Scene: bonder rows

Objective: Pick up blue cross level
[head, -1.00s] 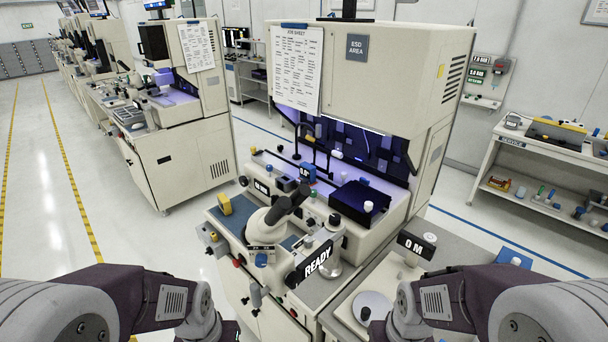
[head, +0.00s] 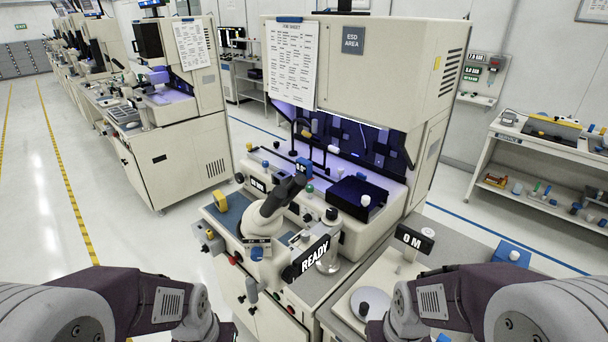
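I cannot pick out a cross level for certain. A blue block (head: 513,256) with a small pale top sits on the grey side table right of the bonder, beyond my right forearm. It is too small to tell whether it is the level. My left arm comes in at the lower left and my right arm at the lower right. Both grippers are cut off below the bottom edge of the picture, so their fingers and anything in them are hidden.
The cream bonder (head: 385,75) stands in the middle, with a microscope (head: 270,210), a READY sign (head: 315,257) and a dark tray (head: 357,197). A service bench (head: 540,148) with small tools stands at the right. Clear floor (head: 45,200) lies at the left.

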